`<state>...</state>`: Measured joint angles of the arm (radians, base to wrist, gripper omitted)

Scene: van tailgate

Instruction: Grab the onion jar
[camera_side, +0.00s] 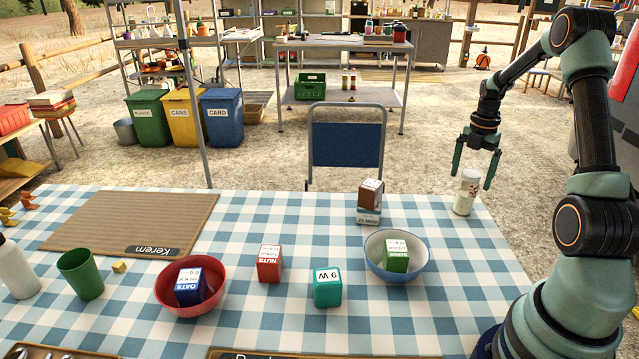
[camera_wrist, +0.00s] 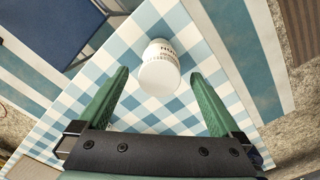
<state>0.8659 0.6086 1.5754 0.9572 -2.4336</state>
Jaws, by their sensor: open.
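A white jar (camera_side: 466,192) with small dark and red print stands upright near the far right corner of the checked tablecloth. I cannot read its label in the side view. My gripper (camera_side: 474,172) is open above it, pointing down, with the fingers either side of the jar's upper part. In the wrist view the jar (camera_wrist: 161,68) shows its white lid, with dark lettering partly visible on its side. It lies just beyond the tips of my open gripper (camera_wrist: 158,75), roughly midway between them. No contact shows.
A brown box on a grey-white box (camera_side: 369,215) stands left of the jar. A blue-white bowl (camera_side: 372,262) with a green box is nearer. A red bowl (camera_side: 215,300), red box (camera_side: 269,264) and teal box (camera_side: 327,288) are further left. A blue chair (camera_side: 346,145) stands behind the table.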

